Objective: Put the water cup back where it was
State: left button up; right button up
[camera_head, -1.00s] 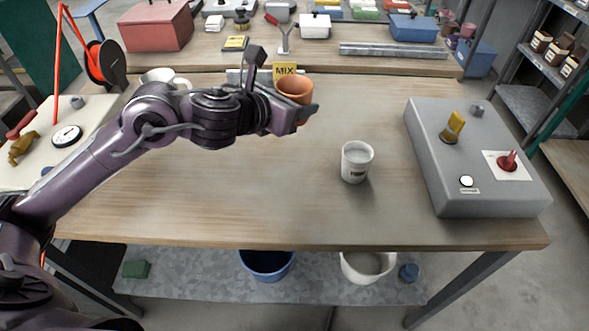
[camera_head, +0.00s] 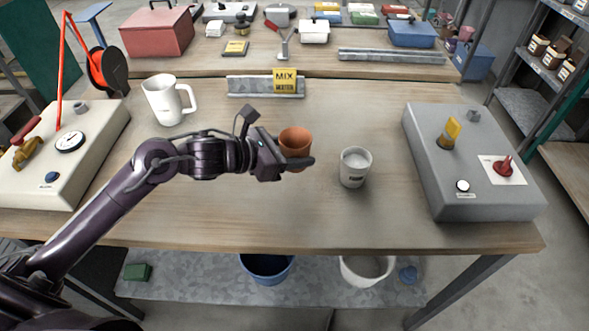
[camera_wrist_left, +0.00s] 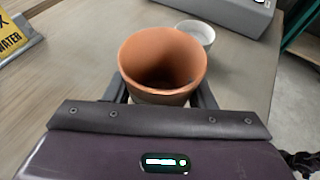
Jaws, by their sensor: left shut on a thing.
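An orange-brown cup (camera_head: 296,142) is held in my left gripper (camera_head: 298,163), which is shut on it near the middle of the table. In the left wrist view the same cup (camera_wrist_left: 163,62) stands between the fingers, its open mouth facing the camera; what it holds is too dark to tell. I cannot tell whether the held cup's base touches the table. My right gripper is not in view.
A white mug (camera_head: 168,100) stands at the back left. A yellow MIX WATER sign (camera_head: 285,80) stands on a grey rail behind the cup. A grey control box (camera_head: 470,165) is at the right, a cream box with a gauge (camera_head: 70,165) at the left. The table's front middle is clear.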

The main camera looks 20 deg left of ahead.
aim_at(295, 183)
pick_arm(q)
notch_tip(295, 183, down, 3)
jog(key=shift+r, duration=0.15)
notch_tip(295, 183, down, 3)
jog(key=shift+f+p, duration=0.2)
jog(key=shift+p, duration=0.1)
jog(key=shift+f, duration=0.15)
jog(key=shift+f, duration=0.15)
jog(key=o, duration=1)
